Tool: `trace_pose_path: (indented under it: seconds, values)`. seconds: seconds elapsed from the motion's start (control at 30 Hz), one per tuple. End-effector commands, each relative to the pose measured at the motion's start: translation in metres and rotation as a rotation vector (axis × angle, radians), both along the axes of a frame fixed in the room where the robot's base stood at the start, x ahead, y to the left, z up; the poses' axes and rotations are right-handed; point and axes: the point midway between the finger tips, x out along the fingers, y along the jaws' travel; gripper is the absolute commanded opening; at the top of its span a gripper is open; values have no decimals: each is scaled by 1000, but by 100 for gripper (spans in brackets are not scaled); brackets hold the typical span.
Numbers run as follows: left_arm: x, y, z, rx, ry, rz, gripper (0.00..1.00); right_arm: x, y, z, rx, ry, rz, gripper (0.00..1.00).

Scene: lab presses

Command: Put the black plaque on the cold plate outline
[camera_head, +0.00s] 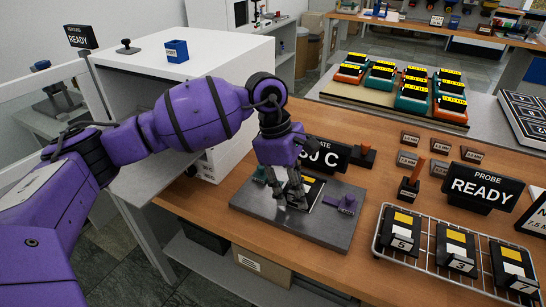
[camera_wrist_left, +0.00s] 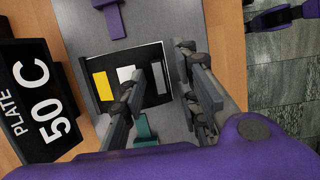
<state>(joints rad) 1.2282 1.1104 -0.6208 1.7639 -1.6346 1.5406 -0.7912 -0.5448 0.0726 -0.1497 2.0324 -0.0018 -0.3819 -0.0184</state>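A black plaque (camera_wrist_left: 103,92) with a yellow label, a white label and a grey strip lies flat on the grey plate (camera_wrist_left: 70,25), beside the sign reading "PLATE 50 C" (camera_wrist_left: 38,100). Only a yellow and black piece of the plaque (camera_head: 314,187) shows in the head view. A thin pale border shows around the plaque in the wrist view; I cannot tell if it is the cold plate outline. My left gripper (camera_head: 291,203) is low over the plate. In the wrist view the left gripper's fingers (camera_wrist_left: 157,80) are apart, around the plaque's grey-strip side, apparently not closed on it.
A wire rack (camera_head: 428,268) with several numbered black blocks stands at the front right. A "PROBE READY" sign (camera_head: 483,187) stands behind it. A purple block (camera_head: 347,204) sits on the plate's right side. A white cabinet (camera_head: 150,85) stands at the left, close to my arm.

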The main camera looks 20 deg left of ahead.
Motion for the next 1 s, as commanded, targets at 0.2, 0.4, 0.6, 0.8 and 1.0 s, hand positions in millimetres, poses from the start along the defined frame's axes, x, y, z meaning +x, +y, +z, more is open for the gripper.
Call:
trace_pose_path:
  seconds: [0.2,0.4,0.6,0.8,1.0]
  values:
    - [2,10,36,0,-8,0,29,-1,0,-1,0,2,0,40]
    - [3,23,78,0,-7,1,29,-2,0,-4,-1,5,1,40]
    - [2,32,107,-1,-6,0,29,-2,0,-5,-1,4,1,40]
    - [1,35,117,0,-3,-1,29,1,0,-4,0,-1,2,40]
    - [1,35,117,0,-2,0,29,4,1,-3,0,-5,4,40]
